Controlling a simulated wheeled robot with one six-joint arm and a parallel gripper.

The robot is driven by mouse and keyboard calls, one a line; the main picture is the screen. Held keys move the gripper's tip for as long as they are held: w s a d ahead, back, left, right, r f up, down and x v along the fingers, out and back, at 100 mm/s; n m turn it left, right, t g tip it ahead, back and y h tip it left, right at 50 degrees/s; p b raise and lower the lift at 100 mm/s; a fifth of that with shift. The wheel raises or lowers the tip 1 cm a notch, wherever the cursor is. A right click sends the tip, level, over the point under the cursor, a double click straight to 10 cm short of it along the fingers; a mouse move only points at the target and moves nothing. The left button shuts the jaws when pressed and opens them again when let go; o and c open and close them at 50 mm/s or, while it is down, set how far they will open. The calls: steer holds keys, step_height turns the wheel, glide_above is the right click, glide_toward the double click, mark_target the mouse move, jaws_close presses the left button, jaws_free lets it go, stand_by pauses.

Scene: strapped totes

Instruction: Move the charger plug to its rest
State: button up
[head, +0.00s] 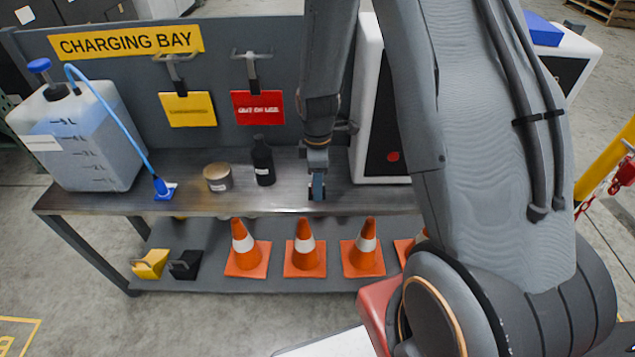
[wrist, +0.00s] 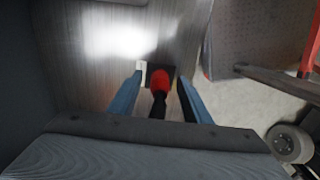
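My gripper (head: 317,190) points down over the front part of the metal bench, just left of a white cabinet. In the wrist view, my gripper (wrist: 160,85) is open, its two blue fingers on either side of a small red-ended piece with a black stem (wrist: 159,80), probably the charger plug. Gaps show between it and the fingers. A dark square (wrist: 153,67) with a pale strip lies beneath it; I cannot tell whether this is the rest. In the head view, the gripper hides the piece.
The bench (head: 110,203) carries a liquid jug (head: 85,140) with a blue hose, a round tin (head: 217,177), a dark bottle (head: 263,162) and the white cabinet (head: 368,100). Orange cones (head: 304,250) stand on the lower shelf. Bench surface between jug and tin is partly clear.

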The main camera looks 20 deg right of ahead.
steer(key=shift+r, duration=0.1)
step_height(320, 180, up, 6)
steer(key=shift+r, duration=0.85)
